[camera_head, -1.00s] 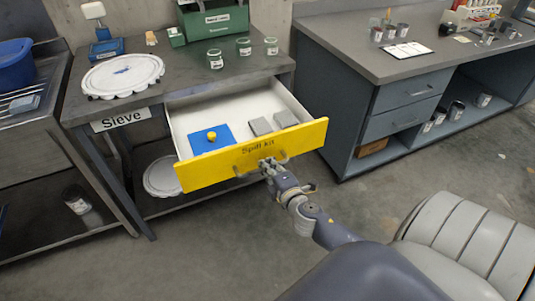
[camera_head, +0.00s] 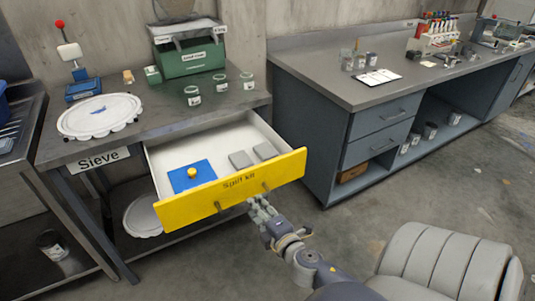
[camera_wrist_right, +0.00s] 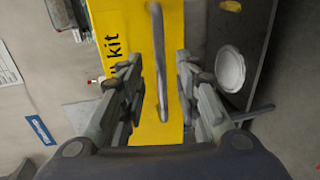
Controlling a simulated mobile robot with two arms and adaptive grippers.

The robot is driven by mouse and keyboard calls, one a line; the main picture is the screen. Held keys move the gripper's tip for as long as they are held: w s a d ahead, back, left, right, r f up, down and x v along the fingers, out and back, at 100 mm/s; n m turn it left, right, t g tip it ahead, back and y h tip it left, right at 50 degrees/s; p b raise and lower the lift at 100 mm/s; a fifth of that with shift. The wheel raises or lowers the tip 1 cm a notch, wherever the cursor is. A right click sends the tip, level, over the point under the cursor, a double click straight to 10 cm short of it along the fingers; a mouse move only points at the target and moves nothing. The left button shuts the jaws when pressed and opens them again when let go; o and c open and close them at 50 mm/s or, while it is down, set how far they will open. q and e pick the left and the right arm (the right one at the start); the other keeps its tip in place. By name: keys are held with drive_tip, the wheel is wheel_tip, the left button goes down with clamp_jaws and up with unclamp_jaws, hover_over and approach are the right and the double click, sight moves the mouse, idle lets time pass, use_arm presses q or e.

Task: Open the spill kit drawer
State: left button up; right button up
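The spill kit drawer has a yellow front (camera_head: 232,190) lettered "Spill kit" and stands pulled out from under the left bench. Its white inside shows, holding a blue mat with a yellow knob and two grey pads. The drawer's bar handle (camera_head: 242,197) is on the front; in the right wrist view the handle (camera_wrist_right: 160,65) runs between my spread fingers, touching neither. My right gripper (camera_head: 262,205) is open just in front of the drawer front; its fingers also show in the right wrist view (camera_wrist_right: 158,85). My left gripper is out of view.
The left bench (camera_head: 140,135) carries a white round sieve (camera_head: 98,116), a green box (camera_head: 190,58) and several jars. A grey cabinet bench (camera_head: 330,92) stands to the right. A white disc (camera_head: 142,216) lies below the drawer.

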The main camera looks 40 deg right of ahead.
drive_tip(key=v, duration=0.6)
drive_tip(key=shift+s, duration=0.25)
drive_tip(key=s+a+f+m+g+y, duration=0.15)
drive_tip(key=s+f, duration=0.25)
drive_tip(key=f, duration=0.7)
drive_tip(key=s+a+f+m+g, duration=0.1)
drive_tip(key=s+f+m+g, duration=0.2)
drive_tip(key=f, duration=0.7)
drive_tip(key=s+a+f+m+g, duration=0.2)
drive_tip(key=s+f+g, duration=0.15)
drive_tip(key=f, duration=0.75)
drive_tip(key=s+a+f+m+g+y, duration=0.1)
drive_tip(key=s+a+f+m+g, duration=0.2)
drive_tip(key=s+f, duration=0.5)
drive_tip(key=s+a+f+m+g+y, duration=0.1)
drive_tip(key=s+a+f+m+g, duration=0.2)
drive_tip(key=s+f, duration=0.5)
drive_tip(key=s, duration=0.6)
drive_tip(key=shift+a, duration=0.35)
